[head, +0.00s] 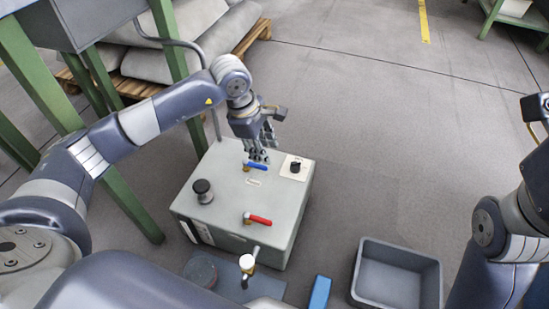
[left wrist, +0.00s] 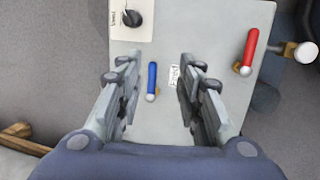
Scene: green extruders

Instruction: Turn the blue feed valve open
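The blue feed valve (head: 255,164) is a short blue lever on a brass fitting, on top of a grey box (head: 225,222). In the left wrist view the blue lever (left wrist: 152,78) lies between the two fingers, with space on both sides. My left gripper (head: 259,155) is pointed down just above the blue valve; in the left wrist view the gripper (left wrist: 154,75) is open and empty. My right arm shows at the right edge of the head view, but its fingers are outside the picture.
A red-handled valve (head: 258,219), a black knob (head: 203,190) and a black dial on a white plate (head: 295,168) share the box top. A white-topped tap (head: 247,262) stands at its front. A grey bin (head: 396,277) and a blue object (head: 320,293) lie to the right.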

